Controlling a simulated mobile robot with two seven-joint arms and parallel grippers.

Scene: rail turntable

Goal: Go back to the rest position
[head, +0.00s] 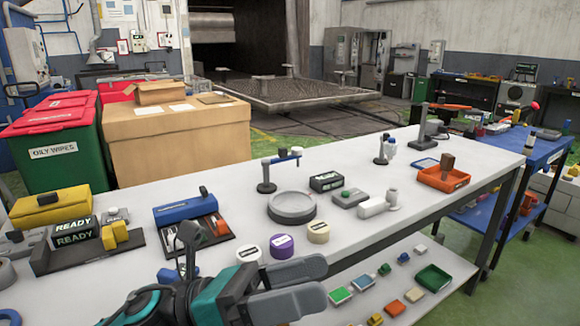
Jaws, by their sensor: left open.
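My left gripper (316,284) is in the lower middle of the head view, with its two grey fingers apart and nothing between them. It points to the right, in front of the near edge of the long white workbench (345,165). The fingers appear clear of the things on the bench. My right gripper does not show.
The bench holds a round grey dish (292,207), several small round containers, a READY box (75,232), a blue case (185,208) and an orange tray (444,179). Small coloured parts and a green tray (434,277) lie on a lower shelf (455,264). A blue table (495,220) stands right.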

